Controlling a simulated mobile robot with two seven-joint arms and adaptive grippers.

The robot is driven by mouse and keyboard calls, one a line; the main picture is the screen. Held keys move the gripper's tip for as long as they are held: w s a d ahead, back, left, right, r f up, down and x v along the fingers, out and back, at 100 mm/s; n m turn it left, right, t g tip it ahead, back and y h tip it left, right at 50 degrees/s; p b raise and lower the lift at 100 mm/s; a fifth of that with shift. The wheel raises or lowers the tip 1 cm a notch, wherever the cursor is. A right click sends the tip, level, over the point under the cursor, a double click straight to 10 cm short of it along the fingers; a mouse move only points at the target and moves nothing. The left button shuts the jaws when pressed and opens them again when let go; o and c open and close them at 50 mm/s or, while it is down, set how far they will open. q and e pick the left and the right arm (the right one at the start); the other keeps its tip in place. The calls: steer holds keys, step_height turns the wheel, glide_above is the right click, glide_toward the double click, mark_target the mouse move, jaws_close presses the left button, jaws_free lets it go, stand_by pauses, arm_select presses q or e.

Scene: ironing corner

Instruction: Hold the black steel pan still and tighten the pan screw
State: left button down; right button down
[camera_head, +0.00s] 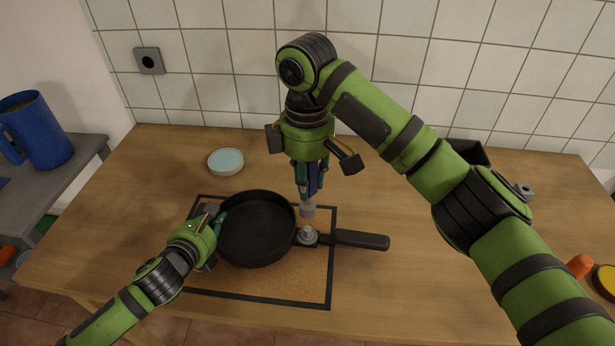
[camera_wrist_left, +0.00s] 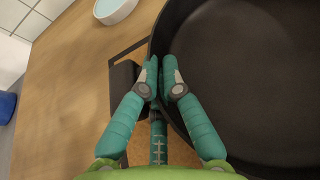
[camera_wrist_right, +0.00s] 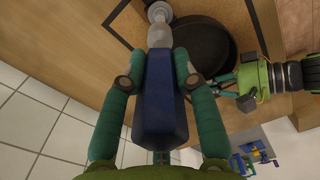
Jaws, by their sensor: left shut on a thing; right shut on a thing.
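The black pan (camera_head: 256,228) lies on a cork mat, its handle (camera_head: 360,239) pointing right. The pan screw (camera_head: 307,236) is a round grey head near where the handle meets the pan. My left gripper (camera_head: 219,222) is shut on the pan's left rim; its fingers pinch the rim (camera_wrist_left: 162,80) in the left wrist view. My right gripper (camera_head: 311,178) is shut around a blue-handled driver (camera_wrist_right: 160,105), held upright with its grey tip (camera_head: 307,210) down. The tip is just over the screw; a small gap seems to show, though contact is hard to judge.
The cork mat (camera_head: 250,285) has a black border. A white dish with pale blue inside (camera_head: 226,161) stands behind the pan. A black box (camera_head: 468,152) sits at the back right, partly behind my right arm.

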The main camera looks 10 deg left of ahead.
arm_select(q)
steer(key=c, duration=1.3)
jaws_free()
steer(key=shift+c, duration=0.2)
steer(key=v, duration=1.2)
